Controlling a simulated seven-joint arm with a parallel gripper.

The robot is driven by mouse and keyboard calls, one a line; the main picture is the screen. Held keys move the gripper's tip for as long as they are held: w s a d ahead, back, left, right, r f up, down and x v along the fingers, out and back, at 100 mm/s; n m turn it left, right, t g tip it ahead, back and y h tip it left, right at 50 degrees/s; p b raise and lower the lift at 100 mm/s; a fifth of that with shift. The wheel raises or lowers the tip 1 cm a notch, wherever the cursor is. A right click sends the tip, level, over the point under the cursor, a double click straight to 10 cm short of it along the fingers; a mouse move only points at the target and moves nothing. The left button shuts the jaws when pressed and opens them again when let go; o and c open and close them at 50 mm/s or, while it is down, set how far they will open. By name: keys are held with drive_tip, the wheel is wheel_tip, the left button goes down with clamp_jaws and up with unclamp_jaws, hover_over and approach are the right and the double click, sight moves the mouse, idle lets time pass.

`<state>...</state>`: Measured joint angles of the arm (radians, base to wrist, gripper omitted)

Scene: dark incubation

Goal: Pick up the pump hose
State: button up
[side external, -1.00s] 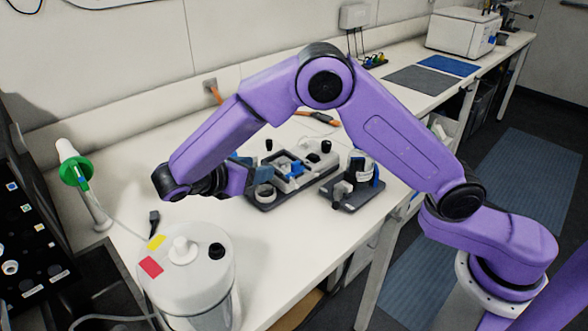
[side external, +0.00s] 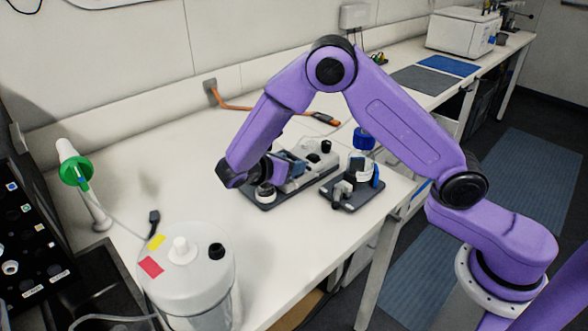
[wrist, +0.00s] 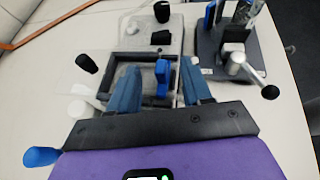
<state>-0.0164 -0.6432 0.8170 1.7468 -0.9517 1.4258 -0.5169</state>
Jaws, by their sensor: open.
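My gripper (side external: 288,165) points at the grey pump-like unit (side external: 258,196) on the white bench. In the wrist view, my gripper (wrist: 159,70) is open, with its two blue-grey fingers apart. A small upright blue piece (wrist: 162,78) stands between and just beyond the fingers, over the unit's dark rectangular frame (wrist: 120,58); I cannot tell whether anything touches it. A thin pale hose-like line (wrist: 66,86) runs at the left of the unit in the wrist view. I cannot tell which part is the pump hose. The side view hides the blue piece.
A second dark-based device (side external: 352,196) with a blue-topped part stands to the right. A white lidded vessel (side external: 188,262) stands at the front left, near a black connector (side external: 154,220) and a green-and-white stand (side external: 76,172). An orange cord (side external: 250,108) lies behind. The bench's left middle is clear.

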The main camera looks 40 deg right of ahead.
drive_tip(key=shift+x, duration=1.95)
clamp_jaws()
